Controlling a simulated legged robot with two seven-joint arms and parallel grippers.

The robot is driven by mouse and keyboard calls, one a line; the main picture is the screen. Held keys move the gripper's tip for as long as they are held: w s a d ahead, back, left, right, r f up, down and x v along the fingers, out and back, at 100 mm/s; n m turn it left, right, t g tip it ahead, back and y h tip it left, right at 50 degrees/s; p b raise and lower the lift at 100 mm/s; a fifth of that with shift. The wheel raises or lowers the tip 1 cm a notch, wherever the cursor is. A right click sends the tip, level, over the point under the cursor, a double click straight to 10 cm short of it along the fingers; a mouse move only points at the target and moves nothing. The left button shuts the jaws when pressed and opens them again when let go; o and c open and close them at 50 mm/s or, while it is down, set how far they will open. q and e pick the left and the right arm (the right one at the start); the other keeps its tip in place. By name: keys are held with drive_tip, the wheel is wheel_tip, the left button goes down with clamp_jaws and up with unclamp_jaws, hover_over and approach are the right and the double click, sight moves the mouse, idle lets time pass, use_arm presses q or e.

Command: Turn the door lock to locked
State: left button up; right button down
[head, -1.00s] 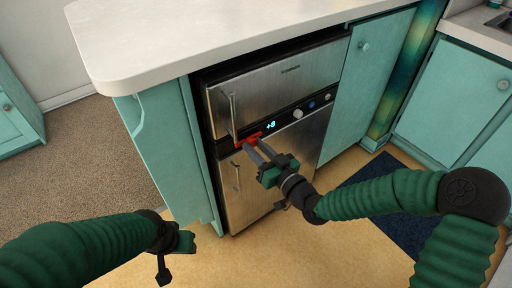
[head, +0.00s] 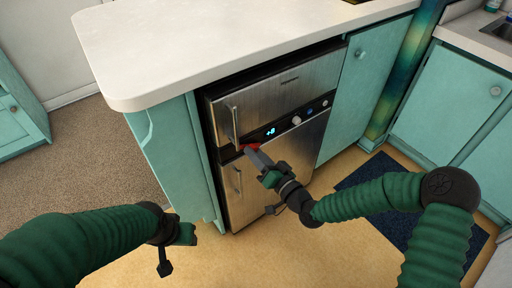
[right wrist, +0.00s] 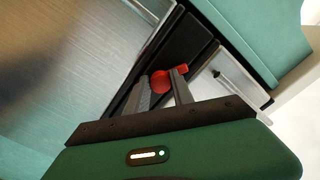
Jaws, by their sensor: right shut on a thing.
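The door lock is a small red knob (head: 250,147) with a short lever, on the black strip between the two steel doors of the fridge (head: 280,95). In the right wrist view the red lock (right wrist: 161,81) sits between my fingertips, its lever (right wrist: 182,69) pointing right. My right gripper (head: 253,153) is shut on it; its fingers partly hide the knob in the head view. The right gripper also shows in the right wrist view (right wrist: 162,88). My left gripper (head: 178,245) hangs empty at lower left, above the floor; its jaw opening is unclear.
A white countertop (head: 230,45) overhangs the fridge. The upper door handle (head: 234,127) and lower door handle (head: 237,180) are close to my right gripper. Control knobs and a lit display (head: 270,132) are to its right. A dark blue mat (head: 385,190) lies on the floor.

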drive_tip(key=shift+d+m+p, duration=0.15)
drive_tip(key=shift+m+p, duration=2.9)
drive_tip(key=shift+m, duration=3.05)
drive_tip(key=c, duration=1.1)
unclamp_jaws()
drive_tip(key=shift+f, duration=0.1)
